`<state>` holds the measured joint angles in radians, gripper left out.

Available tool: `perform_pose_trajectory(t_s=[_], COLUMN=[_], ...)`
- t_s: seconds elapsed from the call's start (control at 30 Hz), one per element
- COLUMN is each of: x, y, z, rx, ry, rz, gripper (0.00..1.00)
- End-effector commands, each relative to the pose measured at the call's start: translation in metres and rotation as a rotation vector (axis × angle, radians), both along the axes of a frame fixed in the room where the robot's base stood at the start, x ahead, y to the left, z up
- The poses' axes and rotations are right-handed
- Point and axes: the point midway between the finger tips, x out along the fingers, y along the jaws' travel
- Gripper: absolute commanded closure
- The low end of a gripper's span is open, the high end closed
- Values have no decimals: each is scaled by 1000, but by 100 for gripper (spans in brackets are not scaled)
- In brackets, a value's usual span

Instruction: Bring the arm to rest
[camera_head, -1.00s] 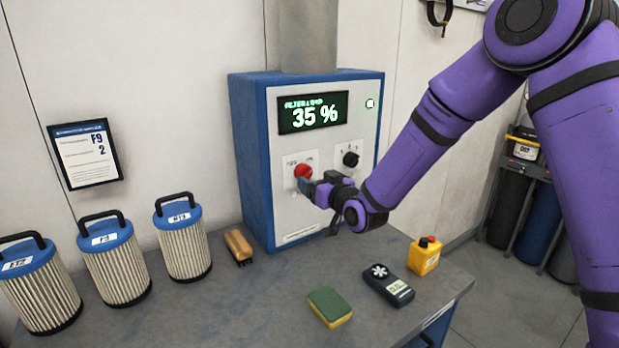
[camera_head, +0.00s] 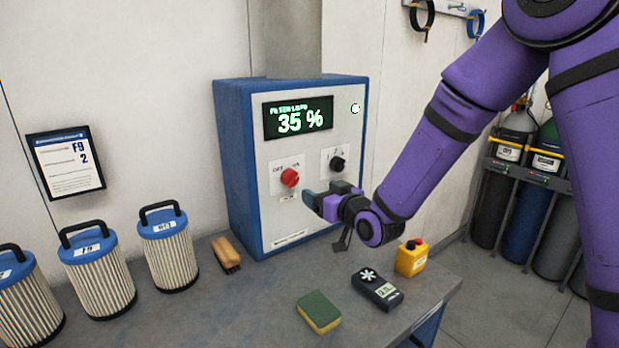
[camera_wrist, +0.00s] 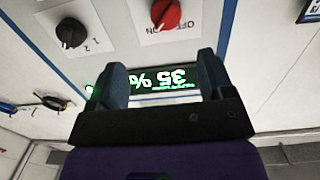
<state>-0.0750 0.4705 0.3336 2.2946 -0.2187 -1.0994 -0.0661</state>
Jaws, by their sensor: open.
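My gripper (camera_head: 318,199) is in front of the lower right part of the blue and white control box (camera_head: 310,225), to the right of and below the red knob (camera_head: 290,177). In the wrist view my gripper (camera_wrist: 160,85) is open, with nothing between its two fingers. The red knob (camera_wrist: 166,14) and the black knob (camera_wrist: 71,33) show beyond the fingers there, apart from them. The box's display (camera_head: 298,117) reads 35 %. My arm reaches in from the right.
Three blue-capped filters (camera_head: 97,270) stand at the left of the bench. A brush (camera_head: 226,254), a green and yellow sponge (camera_head: 319,312), a dark handheld meter (camera_head: 377,289) and a yellow button box (camera_head: 411,257) lie on the bench. Gas cylinders (camera_head: 546,190) stand at the right.

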Motion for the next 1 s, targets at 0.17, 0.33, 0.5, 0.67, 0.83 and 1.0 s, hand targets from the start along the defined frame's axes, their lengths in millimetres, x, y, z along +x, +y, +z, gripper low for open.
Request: perform_pose_trajectory(t_s=[0.17, 0.33, 0.5, 0.67, 0.83, 1.0], x=[-9, -27, -55, -90, -136, -190], y=[-31, -67, -104, -139, -174, -204], z=[31, 57, 81, 102, 120, 133], rx=[-111, -211, -286, -334, -360, -365], ry=[76, 177, 286, 395, 520, 650], rz=[-56, -129, -210, -287, -367, -436], gripper=[25, 25, 25, 25, 25, 25])
